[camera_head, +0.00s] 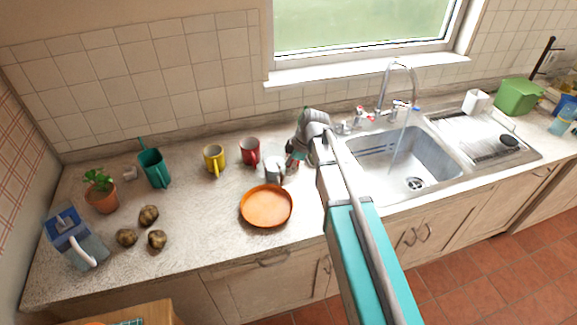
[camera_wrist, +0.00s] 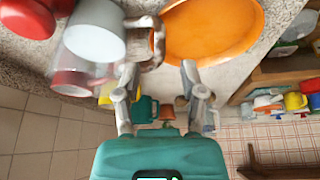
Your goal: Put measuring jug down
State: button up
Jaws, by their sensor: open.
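The measuring jug, a clear, pale vessel (camera_head: 274,171), stands on the counter between the red mug and the orange plate. In the wrist view the jug (camera_wrist: 92,38) is at the upper left, and its grey handle (camera_wrist: 150,42) points toward my gripper. My gripper (camera_head: 294,158) is close beside the jug on its right. In the wrist view my gripper (camera_wrist: 159,72) is open, its fingers spread with nothing clamped between them. The handle lies just beyond the fingertips, nearer the left finger. I cannot tell whether they touch.
An orange plate (camera_head: 266,206) lies in front of the jug. A red mug (camera_head: 250,151) and yellow mug (camera_head: 214,159) stand behind and left. The sink (camera_head: 400,160) is right, its tap apparently running. A green jug (camera_head: 154,168) stands farther left.

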jog(key=shift+p+v, duration=2.15)
jog(key=shift+v, duration=0.5)
jog(key=s+d+f+m+h, duration=0.1)
jog(key=s+d+m+h, duration=0.3)
jog(key=s+d+m, duration=0.9)
jog(key=shift+s+f+m+h, duration=0.25)
jog(key=shift+s+m, duration=1.55)
jog(key=shift+m, duration=1.2)
